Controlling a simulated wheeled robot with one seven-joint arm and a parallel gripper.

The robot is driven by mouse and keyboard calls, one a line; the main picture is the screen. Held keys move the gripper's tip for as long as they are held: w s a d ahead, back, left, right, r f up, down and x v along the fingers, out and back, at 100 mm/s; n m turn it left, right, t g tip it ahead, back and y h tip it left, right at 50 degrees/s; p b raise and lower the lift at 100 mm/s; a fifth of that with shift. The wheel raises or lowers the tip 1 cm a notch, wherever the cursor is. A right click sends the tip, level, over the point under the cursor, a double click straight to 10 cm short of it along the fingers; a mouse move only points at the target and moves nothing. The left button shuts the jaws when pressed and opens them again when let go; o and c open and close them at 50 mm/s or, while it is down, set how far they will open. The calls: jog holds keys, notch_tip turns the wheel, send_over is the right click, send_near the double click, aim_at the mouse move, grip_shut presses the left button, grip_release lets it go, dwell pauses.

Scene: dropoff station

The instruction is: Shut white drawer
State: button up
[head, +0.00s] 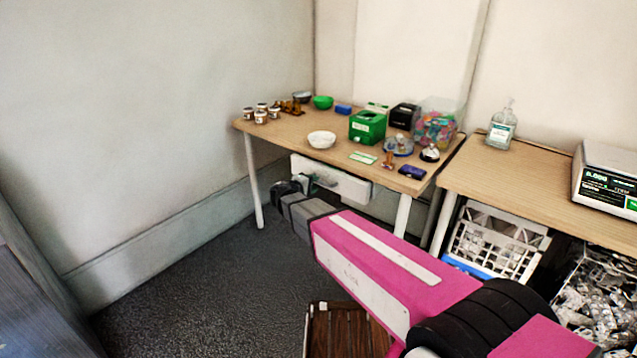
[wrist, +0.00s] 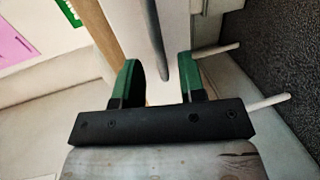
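The white drawer (head: 345,187) hangs under the front of the left wooden table. I cannot tell from here how far it stands out. My gripper (head: 306,181) is in front of the drawer's left part and hides some of it. In the wrist view my gripper (wrist: 160,80) has its two green fingers apart. The white drawer front (wrist: 172,28) is beyond the fingers. A grey bar (wrist: 152,38), which looks like the drawer's handle, reaches down between the fingertips. I cannot tell whether a finger touches it.
The wooden table (head: 287,133) carries a white bowl (head: 321,139), a green box (head: 367,127), jars and small items. The dark floor (head: 190,290) at left is clear.

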aim_at(323, 177)
jog(key=shift+x, duration=1.8)
grip_shut()
jog(key=shift+r+x, duration=0.2)
jog(key=shift+x, duration=0.85)
jog(key=shift+r+x, duration=0.25)
jog(key=shift+x, duration=0.75)
grip_release()
jog(key=shift+w+d, duration=0.15)
jog(key=v, duration=1.1)
jog(key=shift+f, duration=0.1)
